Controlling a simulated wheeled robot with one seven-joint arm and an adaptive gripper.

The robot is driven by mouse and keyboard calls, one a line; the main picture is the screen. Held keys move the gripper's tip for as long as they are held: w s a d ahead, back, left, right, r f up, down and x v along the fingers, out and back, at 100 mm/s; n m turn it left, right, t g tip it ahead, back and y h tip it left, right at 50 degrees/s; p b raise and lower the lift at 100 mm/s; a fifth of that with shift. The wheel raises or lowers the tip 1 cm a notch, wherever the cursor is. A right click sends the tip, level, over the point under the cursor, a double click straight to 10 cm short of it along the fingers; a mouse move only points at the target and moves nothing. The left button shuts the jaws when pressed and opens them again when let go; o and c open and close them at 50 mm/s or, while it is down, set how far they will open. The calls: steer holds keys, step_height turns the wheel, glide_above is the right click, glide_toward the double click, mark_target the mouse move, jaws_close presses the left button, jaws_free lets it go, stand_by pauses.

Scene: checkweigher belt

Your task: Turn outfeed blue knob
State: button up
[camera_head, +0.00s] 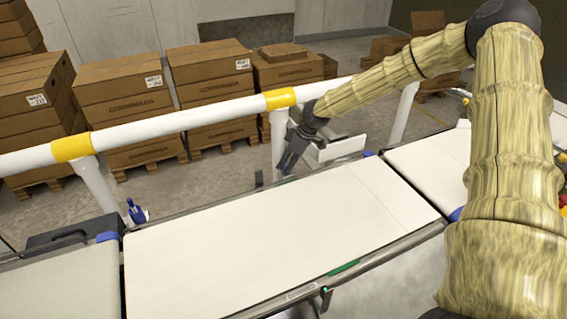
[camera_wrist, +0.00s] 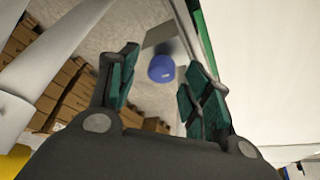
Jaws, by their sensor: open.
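My gripper (camera_head: 287,160) hangs past the far edge of the middle belt, pointing down and left, open and empty. In the wrist view my gripper (camera_wrist: 163,72) shows its two dark green-padded fingers spread apart. A round blue knob (camera_wrist: 161,68) appears between the fingertips in that view, beyond them and apart from both. In the head view a blue upright part (camera_head: 137,211) stands at the far left corner of the middle belt; I cannot tell whether it is the same knob.
The white middle belt (camera_head: 270,230) is empty. A white rail (camera_head: 190,117) with yellow bands runs behind it, close to my gripper. A light flat panel (camera_head: 340,147) is right of my gripper. Stacked cartons (camera_head: 125,90) stand beyond the rail.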

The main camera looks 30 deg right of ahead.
steer(key=shift+w+a+f, duration=0.1)
steer(key=shift+f, duration=0.35)
steer(key=c, duration=1)
steer(key=shift+a+m, duration=0.1)
steer(key=shift+m, duration=0.2)
steer(key=shift+m, duration=0.6)
steer(key=shift+r+m+t+h+b, duration=0.1)
steer(key=shift+m+t+h+b, duration=0.2)
steer(key=shift+m+h, duration=0.15)
